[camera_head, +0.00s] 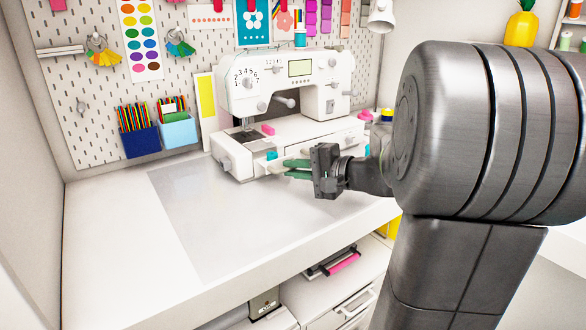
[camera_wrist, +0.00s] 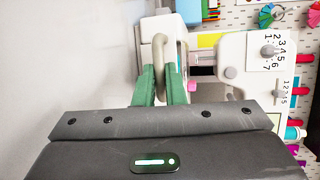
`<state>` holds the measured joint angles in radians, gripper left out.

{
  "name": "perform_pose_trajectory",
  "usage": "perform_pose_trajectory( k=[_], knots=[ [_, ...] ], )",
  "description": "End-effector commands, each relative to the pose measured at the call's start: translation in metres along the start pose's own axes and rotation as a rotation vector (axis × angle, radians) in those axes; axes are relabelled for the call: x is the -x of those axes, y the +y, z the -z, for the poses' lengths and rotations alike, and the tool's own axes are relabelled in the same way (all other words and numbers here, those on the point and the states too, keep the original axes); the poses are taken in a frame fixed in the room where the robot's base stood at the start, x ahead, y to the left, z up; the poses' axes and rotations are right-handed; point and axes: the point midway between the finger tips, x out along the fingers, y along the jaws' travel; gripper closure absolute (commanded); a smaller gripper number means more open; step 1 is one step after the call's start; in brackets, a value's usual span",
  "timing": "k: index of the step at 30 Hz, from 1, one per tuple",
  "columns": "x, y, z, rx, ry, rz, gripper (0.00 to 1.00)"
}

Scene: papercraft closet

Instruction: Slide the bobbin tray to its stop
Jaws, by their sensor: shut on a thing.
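The white sewing machine (camera_head: 290,85) stands on the table, with its low white base (camera_head: 235,168) in front. My gripper (camera_head: 284,168) is at the front of this base, its green fingers pointing left. In the wrist view, my gripper (camera_wrist: 166,82) is shut on a beige loop handle (camera_wrist: 159,50), which stands between the green fingers. The bobbin tray's body is mostly hidden behind the fingers and the handle; I cannot tell how far out it sits. A small teal piece (camera_head: 272,155) shows just beyond the fingertips.
A pale grey mat (camera_head: 200,220) lies on the bare white tabletop at the left. Blue pencil cups (camera_head: 141,141) stand by the pegboard (camera_head: 65,100). My arm covers the right side of the view.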

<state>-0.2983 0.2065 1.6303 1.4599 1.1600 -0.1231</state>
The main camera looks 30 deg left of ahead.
Motion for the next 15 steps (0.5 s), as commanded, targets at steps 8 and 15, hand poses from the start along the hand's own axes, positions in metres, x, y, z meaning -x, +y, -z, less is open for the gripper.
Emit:
perform_pose_trajectory(
  k=[8,15],
  knots=[
    [-0.0002,0.0000,0.0002,0.000,0.000,0.000,0.68],
    [0.0023,-0.0002,0.0004,0.001,0.001,0.000,0.68]
  ],
)
